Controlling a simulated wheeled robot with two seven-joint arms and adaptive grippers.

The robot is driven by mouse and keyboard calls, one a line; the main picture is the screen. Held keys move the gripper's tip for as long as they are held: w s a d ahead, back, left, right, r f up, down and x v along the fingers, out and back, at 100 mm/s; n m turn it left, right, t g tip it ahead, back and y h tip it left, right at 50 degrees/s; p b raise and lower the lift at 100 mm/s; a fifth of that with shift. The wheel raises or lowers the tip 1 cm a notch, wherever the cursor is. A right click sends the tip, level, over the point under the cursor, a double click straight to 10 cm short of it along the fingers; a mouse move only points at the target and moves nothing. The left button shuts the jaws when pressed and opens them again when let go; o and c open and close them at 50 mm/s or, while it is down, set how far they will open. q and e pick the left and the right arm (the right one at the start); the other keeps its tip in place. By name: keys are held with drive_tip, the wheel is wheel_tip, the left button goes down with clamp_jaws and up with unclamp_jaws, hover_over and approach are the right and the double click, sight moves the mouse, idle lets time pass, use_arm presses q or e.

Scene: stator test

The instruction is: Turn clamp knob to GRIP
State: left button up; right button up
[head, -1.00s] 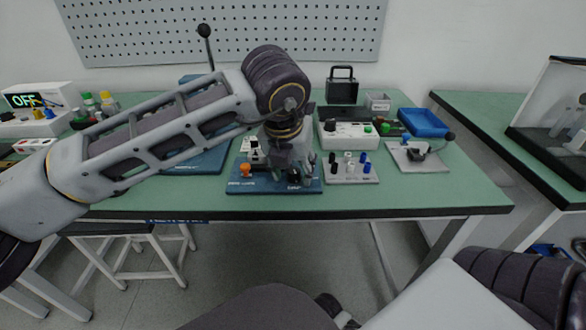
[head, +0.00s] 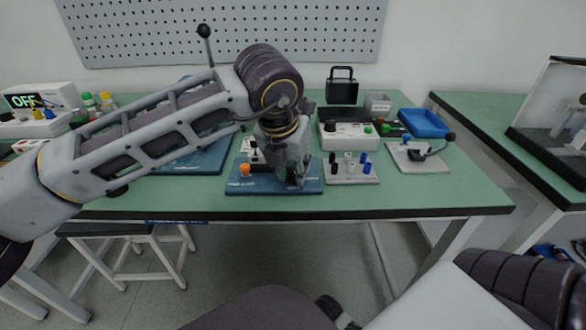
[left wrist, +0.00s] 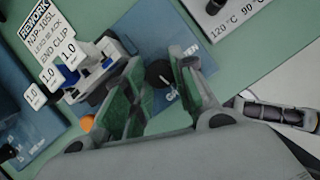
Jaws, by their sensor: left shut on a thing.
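The clamp knob (left wrist: 158,73) is a small black round knob on the blue fixture plate (head: 236,188). In the left wrist view it shows between the fingers of my left gripper (left wrist: 160,88), beside white lettering that is partly covered. My left gripper (head: 291,176) points down over the right part of the plate and is shut on the knob. In the head view the gripper hides the knob. I cannot read which mark the knob points to. My right gripper is not in view.
On the same plate are a blue and white clamp block (left wrist: 92,75), white tags marked 1.0 and an orange knob (head: 245,170). A grey tray with several pegs (head: 352,179) stands close on the right. A white control box (head: 348,142) is behind it.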

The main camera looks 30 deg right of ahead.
use_arm(q)
drive_tip(key=shift+m, duration=0.5)
drive_tip(key=shift+w+m+g, duration=0.1)
drive_tip(key=shift+m+g, duration=0.3)
drive_tip(key=shift+m, duration=0.2)
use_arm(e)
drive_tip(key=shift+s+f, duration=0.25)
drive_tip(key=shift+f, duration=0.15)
use_arm(q)
drive_tip(key=shift+h, duration=0.3)
drive_tip(key=o, duration=1)
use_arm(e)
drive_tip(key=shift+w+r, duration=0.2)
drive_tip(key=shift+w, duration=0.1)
use_arm(q)
drive_tip(key=shift+o, duration=0.2)
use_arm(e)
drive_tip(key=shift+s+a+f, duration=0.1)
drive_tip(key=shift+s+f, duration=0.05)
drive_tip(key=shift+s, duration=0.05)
use_arm(q)
drive_tip(key=shift+n+t, duration=0.3)
drive_tip(key=shift+n, duration=0.3)
